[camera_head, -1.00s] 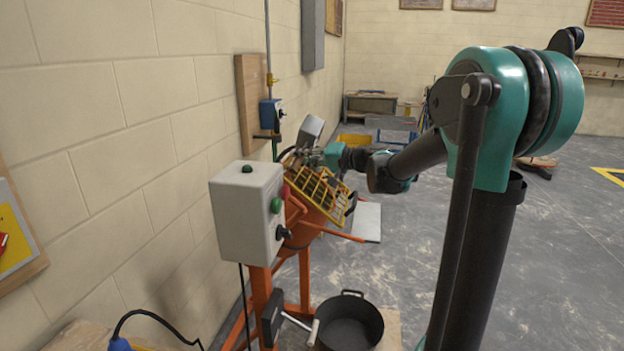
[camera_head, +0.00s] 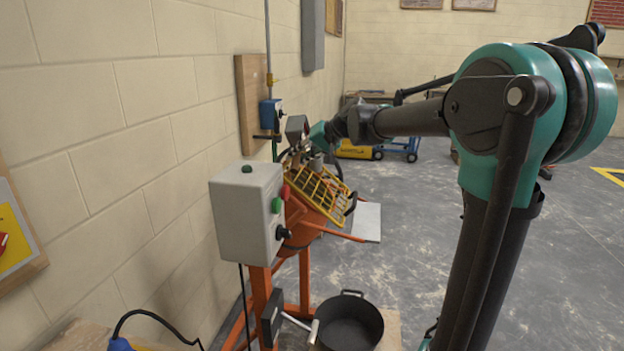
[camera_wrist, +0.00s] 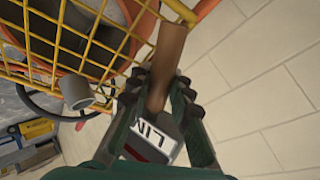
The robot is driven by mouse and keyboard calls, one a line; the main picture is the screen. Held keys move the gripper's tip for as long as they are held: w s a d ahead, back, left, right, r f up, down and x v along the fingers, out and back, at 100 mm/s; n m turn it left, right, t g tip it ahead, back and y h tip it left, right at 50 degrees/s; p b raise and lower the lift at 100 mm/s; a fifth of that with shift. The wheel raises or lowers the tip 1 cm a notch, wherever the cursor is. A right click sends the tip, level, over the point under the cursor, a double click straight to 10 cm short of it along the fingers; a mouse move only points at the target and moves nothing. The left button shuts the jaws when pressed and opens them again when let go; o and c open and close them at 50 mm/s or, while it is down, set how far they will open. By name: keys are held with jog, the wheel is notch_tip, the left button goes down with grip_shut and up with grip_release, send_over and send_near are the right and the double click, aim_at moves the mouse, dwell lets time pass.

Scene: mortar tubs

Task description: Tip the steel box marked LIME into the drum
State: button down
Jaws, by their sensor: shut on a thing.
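The steel box (camera_head: 297,126) is a small grey box above the far side of the mixer in the head view. In the wrist view its white label (camera_wrist: 149,136) shows the letters "LIM"; the rest is hidden. My gripper (camera_wrist: 165,88) is shut on the box's brown handle (camera_wrist: 170,48). In the head view my gripper (camera_head: 308,151) is small and partly hidden. The orange drum (camera_head: 322,220) has a yellow grid guard (camera_head: 318,192) over its mouth. In the wrist view the guard (camera_wrist: 100,45) lies close beyond my fingers. I cannot tell whether lime is in the box.
A grey control box (camera_head: 247,213) with buttons stands in front of the drum. The block wall (camera_head: 130,170) is close on the left. A black tub (camera_head: 350,322) sits below the drum. A blue-and-yellow cart (camera_head: 400,150) stands behind. The floor to the right is open.

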jog(key=shift+w+a+r+g+h, duration=0.15)
jog(key=shift+a+r+g+h, duration=0.15)
jog(key=shift+a+r+h, duration=0.45)
jog(key=shift+a+f+n+h, duration=0.1)
jog(key=shift+f+n+h, duration=0.2)
jog(key=shift+h, duration=0.65)
jog(key=shift+a+r+g+h, duration=0.1)
jog(key=shift+r+g+h, duration=0.35)
jog(key=shift+h, duration=0.25)
jog(key=shift+a+f+n+h, duration=0.1)
jog(key=shift+n+h, duration=0.2)
jog(key=shift+h, duration=0.7)
jog(key=shift+w+a+r+g+h, duration=0.15)
jog(key=shift+a+r+g+h, duration=0.3)
jog(key=shift+h, duration=0.35)
jog(key=shift+w+a+f+h, duration=0.1)
jog(key=shift+a+f+h, duration=0.15)
jog(key=shift+a+h, duration=0.25)
jog(key=shift+w+a+r+n+h, duration=0.15)
jog(key=shift+a+r+h, duration=0.15)
jog(key=shift+h, duration=0.2)
jog(key=shift+a+r+n+h, duration=0.2)
jog(key=shift+a+h, duration=0.1)
jog(key=shift+h, duration=0.2)
jog(key=shift+w+a+f+n+g+h, duration=0.15)
jog(key=shift+a+f+g+h, duration=0.1)
jog(key=shift+a+h, duration=0.55)
jog(key=shift+w+a+f+n+g+h, duration=0.2)
jog(key=shift+a+h, duration=0.3)
jog(key=shift+h, duration=0.6)
